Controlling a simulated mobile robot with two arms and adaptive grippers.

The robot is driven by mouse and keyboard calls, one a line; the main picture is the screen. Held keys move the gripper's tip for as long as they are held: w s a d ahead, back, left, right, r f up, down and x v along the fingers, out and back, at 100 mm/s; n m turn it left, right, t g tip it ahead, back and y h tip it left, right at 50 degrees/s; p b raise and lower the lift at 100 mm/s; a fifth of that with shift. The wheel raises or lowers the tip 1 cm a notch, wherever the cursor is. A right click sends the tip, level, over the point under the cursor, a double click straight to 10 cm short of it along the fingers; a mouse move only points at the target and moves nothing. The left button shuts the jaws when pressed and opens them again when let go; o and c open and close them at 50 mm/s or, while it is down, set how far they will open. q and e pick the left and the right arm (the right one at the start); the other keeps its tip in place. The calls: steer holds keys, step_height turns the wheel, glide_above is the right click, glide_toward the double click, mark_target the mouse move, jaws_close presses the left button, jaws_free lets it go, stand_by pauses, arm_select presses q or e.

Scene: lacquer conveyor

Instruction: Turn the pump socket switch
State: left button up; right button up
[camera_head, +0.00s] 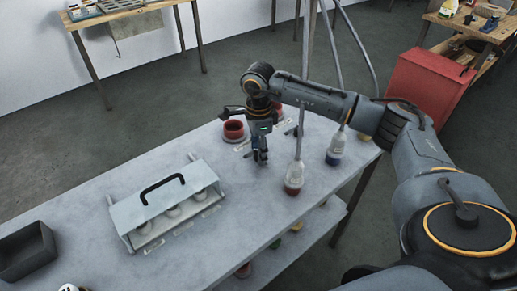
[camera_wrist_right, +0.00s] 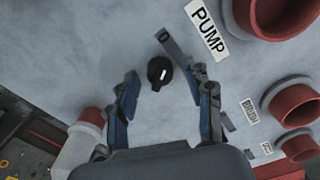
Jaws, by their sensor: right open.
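The pump switch is a round black knob (camera_wrist_right: 160,73) with a white mark, on the grey tabletop in the right wrist view. The PUMP label (camera_wrist_right: 207,28) lies just beside it, next to a large red socket (camera_wrist_right: 272,14). My right gripper (camera_wrist_right: 166,84) is open, its two fingers on either side of the knob with gaps visible; I cannot tell its exact height above the table. In the head view my right gripper (camera_head: 261,156) points down near a red socket (camera_head: 234,131), and the knob does not show. My left gripper is not in view.
Smaller red sockets (camera_wrist_right: 298,104) with labels line the wrist view's right side. A white rack with a black handle (camera_head: 162,192) and a dark bin (camera_head: 27,254) are left.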

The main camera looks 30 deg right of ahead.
step_height(320, 180, up, 12)
stand_by(0.4)
stand_by(0.4)
